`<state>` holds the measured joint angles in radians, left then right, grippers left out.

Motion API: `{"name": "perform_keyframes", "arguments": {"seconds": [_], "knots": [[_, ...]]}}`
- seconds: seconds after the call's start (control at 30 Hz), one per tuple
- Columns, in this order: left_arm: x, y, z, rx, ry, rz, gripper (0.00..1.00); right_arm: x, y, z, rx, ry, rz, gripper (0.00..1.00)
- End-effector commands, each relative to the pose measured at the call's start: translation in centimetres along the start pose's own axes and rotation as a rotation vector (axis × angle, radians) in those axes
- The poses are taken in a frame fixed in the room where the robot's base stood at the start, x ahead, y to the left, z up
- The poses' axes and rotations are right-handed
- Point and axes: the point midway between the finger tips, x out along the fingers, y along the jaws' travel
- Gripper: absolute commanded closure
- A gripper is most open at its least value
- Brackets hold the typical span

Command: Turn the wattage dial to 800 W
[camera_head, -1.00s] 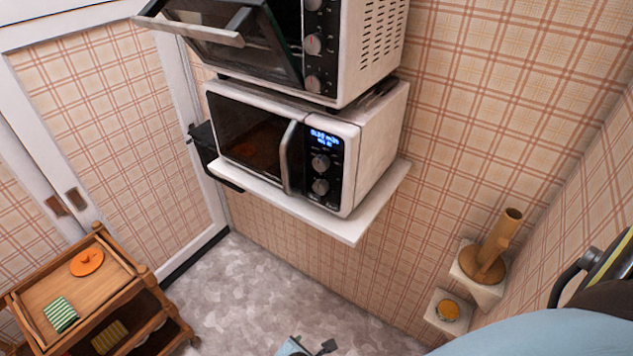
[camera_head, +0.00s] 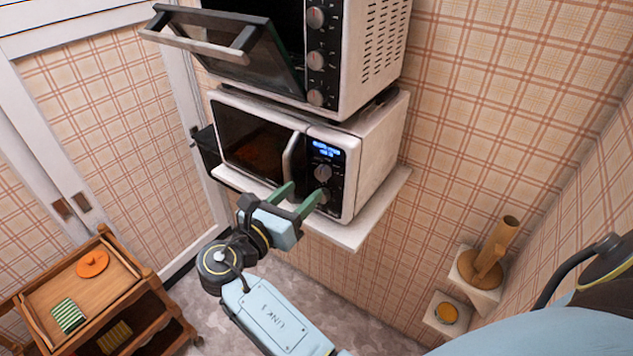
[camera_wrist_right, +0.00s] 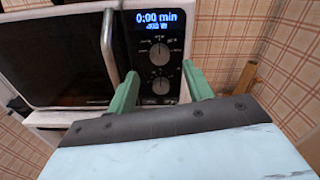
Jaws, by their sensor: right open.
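The microwave (camera_head: 372,155) stands on a white wall shelf, its door shut. Its black panel has a lit blue display (camera_head: 326,148) above an upper dial (camera_head: 322,172) and a lower dial (camera_head: 322,196). In the right wrist view the display (camera_wrist_right: 158,20) reads 0:00 min, with a blurred smaller line below. The upper dial (camera_wrist_right: 159,53) and lower dial (camera_wrist_right: 160,85) both show there; I cannot read which sets the wattage. My right gripper (camera_head: 308,189) is open and empty before the panel; its green fingers (camera_wrist_right: 160,70) frame the dials in view. My left gripper is out of view.
The microwave's door handle (camera_head: 290,155) stands out left of the panel. An oven (camera_head: 372,45) with its door hanging open sits above. The white shelf (camera_head: 345,232) juts out below. A wooden trolley (camera_head: 125,275) stands at lower left.

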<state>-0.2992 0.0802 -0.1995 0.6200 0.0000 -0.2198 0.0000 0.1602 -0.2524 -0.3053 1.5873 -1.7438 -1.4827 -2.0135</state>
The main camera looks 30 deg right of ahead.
Motion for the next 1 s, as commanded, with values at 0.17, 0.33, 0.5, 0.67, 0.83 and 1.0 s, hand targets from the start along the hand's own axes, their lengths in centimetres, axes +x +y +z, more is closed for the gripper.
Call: {"name": "perform_keyframes", "arguments": {"seconds": [0.17,0.33,0.5,0.67,0.83,1.0], "knots": [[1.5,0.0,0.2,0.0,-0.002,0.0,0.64,3.6,0.0,-0.2,0.003,-0.002,-0.001,0.49],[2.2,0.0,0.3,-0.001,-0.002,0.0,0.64,5.7,0.1,-0.2,0.0,0.0,0.001,0.49],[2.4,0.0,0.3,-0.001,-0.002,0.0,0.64,6.5,0.0,0.0,0.001,0.0,0.002,0.49],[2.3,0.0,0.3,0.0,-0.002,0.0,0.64,6.5,0.0,0.0,0.001,0.0,0.002,0.49],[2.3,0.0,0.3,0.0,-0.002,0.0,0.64,6.5,0.0,0.0,0.001,0.0,0.002,0.59],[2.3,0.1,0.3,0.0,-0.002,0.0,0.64,6.5,0.0,0.0,0.0,0.001,0.002,0.81]]}}
